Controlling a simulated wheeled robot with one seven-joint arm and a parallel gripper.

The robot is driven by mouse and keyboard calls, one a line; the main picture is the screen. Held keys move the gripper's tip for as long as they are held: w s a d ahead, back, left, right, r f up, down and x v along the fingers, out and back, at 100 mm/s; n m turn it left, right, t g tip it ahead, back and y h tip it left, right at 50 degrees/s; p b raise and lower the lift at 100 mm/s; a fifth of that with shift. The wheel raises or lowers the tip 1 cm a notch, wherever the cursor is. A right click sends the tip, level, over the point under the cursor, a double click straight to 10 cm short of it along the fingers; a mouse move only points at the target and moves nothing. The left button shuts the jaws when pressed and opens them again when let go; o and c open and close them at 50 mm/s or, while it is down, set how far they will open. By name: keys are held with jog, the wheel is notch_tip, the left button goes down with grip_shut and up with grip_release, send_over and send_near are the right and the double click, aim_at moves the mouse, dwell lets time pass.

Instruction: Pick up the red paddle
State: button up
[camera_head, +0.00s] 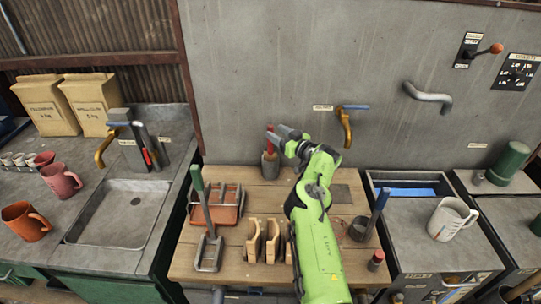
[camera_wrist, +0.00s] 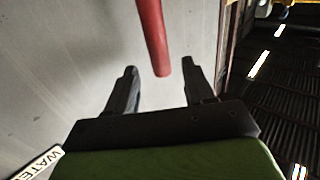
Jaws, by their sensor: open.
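The red paddle (camera_head: 269,138) stands upright in a grey cup-like holder (camera_head: 270,165) at the back of the wooden table, near the wall. In the wrist view its red shaft (camera_wrist: 152,38) comes down from the top edge, and its end lies between and just beyond my fingertips. My gripper (camera_head: 283,132) is at the paddle's upper part in the head view. It also shows in the wrist view (camera_wrist: 159,72), with its two black fingers apart and nothing held. I cannot tell whether a finger touches the paddle.
A green-handled tool (camera_head: 200,195) stands left of my arm beside a reddish tray (camera_head: 228,212). Wooden holders (camera_head: 262,240) stand at the table's front. A brass tap (camera_head: 345,128) is on the wall just right of my gripper. A blue-handled tool (camera_head: 377,212) stands right of my arm.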

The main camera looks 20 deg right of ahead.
jog(key=x, duration=0.4)
jog(key=shift+a+r+b, duration=0.1)
jog(key=shift+b, duration=0.25)
jog(key=shift+c, duration=0.3)
grip_shut()
